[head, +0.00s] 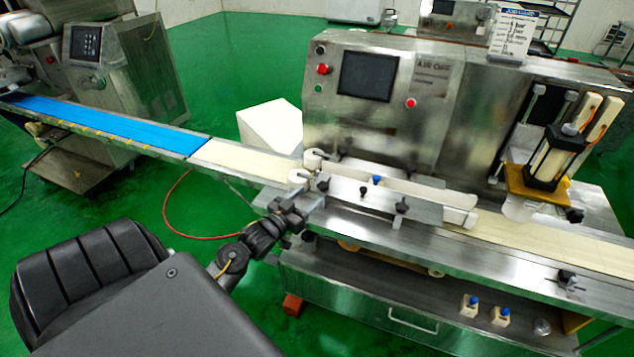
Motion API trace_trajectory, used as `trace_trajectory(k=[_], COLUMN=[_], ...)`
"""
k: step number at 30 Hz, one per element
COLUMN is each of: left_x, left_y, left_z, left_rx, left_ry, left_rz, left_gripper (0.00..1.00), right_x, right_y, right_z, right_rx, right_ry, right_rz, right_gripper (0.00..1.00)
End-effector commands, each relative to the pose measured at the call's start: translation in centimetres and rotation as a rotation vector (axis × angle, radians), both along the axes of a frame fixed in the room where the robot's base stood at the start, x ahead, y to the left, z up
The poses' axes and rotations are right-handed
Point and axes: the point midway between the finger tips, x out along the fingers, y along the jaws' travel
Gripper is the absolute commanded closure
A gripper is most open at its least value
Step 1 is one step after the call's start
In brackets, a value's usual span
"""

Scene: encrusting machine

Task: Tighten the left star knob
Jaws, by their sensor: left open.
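The encrusting machine's guide rail (350,190) is a metal plate above the conveyor belt. A dark star knob (323,182) shows at the rail's left end, partly hidden by my gripper. My right gripper is out of view.
White rollers (303,177) sit just behind and left of my gripper. The steel control box (385,90) stands behind the rail. A blue belt (110,123) leads in from the left. The green floor (130,200) at the left front is mostly free.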

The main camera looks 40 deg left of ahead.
Motion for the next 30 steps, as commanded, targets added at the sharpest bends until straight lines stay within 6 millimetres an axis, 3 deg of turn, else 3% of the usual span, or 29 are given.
trace_trajectory(k=[7, 26, 30], left_x=[-2.5, -2.8, -3.3], left_y=[-0.1, -0.2, -1.6], left_z=[0.0, 0.0, -1.3], left_rx=[0.0, 0.0, 0.01], left_ry=[0.0, 0.002, 0.079], left_rz=[0.0, 0.0, 0.007], left_gripper=[0.44, 0.44, 0.44], right_x=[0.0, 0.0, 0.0], right_y=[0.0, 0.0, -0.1], right_z=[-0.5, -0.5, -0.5], right_rx=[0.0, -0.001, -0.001], right_ry=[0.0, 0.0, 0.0], right_rz=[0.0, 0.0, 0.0], right_gripper=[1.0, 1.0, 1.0])
